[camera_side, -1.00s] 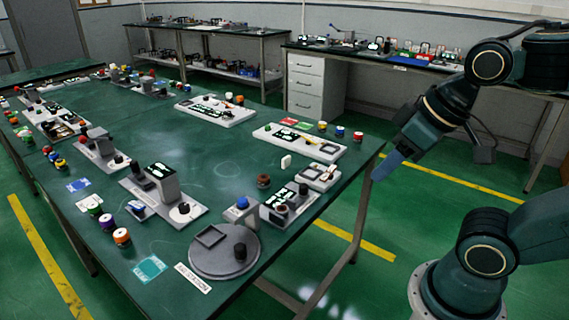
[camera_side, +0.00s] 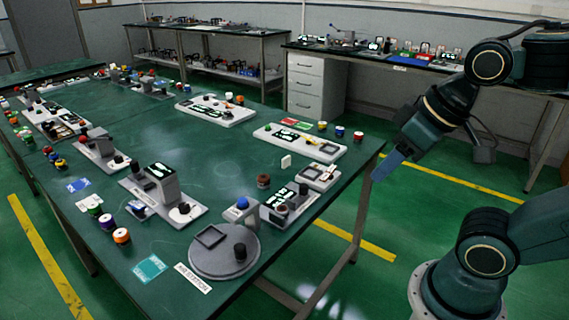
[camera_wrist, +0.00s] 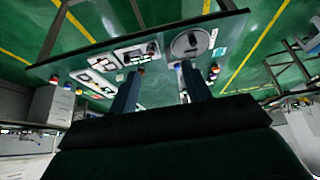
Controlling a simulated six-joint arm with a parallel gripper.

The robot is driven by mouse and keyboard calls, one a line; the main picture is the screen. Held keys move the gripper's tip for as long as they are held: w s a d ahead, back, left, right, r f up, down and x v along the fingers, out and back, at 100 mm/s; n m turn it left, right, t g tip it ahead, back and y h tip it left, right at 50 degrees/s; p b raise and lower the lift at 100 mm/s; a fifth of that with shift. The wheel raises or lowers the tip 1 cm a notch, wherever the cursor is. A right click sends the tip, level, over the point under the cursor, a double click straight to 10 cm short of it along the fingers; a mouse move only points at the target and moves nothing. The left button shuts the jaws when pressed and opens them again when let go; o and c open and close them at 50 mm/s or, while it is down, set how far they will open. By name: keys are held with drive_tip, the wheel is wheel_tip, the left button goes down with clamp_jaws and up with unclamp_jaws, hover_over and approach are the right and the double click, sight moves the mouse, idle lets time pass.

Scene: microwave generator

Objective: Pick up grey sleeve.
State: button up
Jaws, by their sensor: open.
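My gripper (camera_side: 388,165) hangs in the air off the right edge of the green table (camera_side: 215,165), apart from everything on it. In the wrist view my gripper (camera_wrist: 160,92) shows two blue fingers spread apart with nothing between them. I cannot tell for sure which item is the grey sleeve. Small grey parts sit on the table's fixtures, among them a grey block on a stand (camera_side: 163,183) and a round grey plate (camera_side: 222,262) with a dark knob near the front corner.
White fixture boards (camera_side: 300,142) and coloured spools (camera_side: 121,236) stand along the table edges. The table's middle is mostly clear. A white drawer cabinet (camera_side: 316,85) and a back bench (camera_side: 400,62) with more parts stand behind. Open floor lies between table and arm.

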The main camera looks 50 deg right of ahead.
drive_tip(key=o, duration=0.3)
drive_tip(key=w+d+f+n+g, duration=0.1)
drive_tip(key=w+n+g, duration=0.1)
drive_tip(key=w+n, duration=0.45)
drive_tip(key=w+d+f+n+g, duration=0.15)
drive_tip(key=w+n, duration=0.25)
drive_tip(key=w, duration=0.6)
drive_tip(key=w+d+f+n, duration=0.2)
drive_tip(key=w+f+n, duration=0.1)
drive_tip(key=w+f, duration=0.1)
drive_tip(key=w+d+f+n+g+y, duration=0.1)
drive_tip(key=w+d+f+n, duration=0.1)
drive_tip(key=w+f+n, duration=0.1)
drive_tip(key=w+d+f+n+g, duration=0.1)
drive_tip(key=w+f+n, duration=0.2)
drive_tip(key=w+f, duration=0.2)
drive_tip(key=shift+d+f+n, duration=0.35)
drive_tip(key=shift+d+f, duration=0.05)
drive_tip(key=shift+f, duration=0.4)
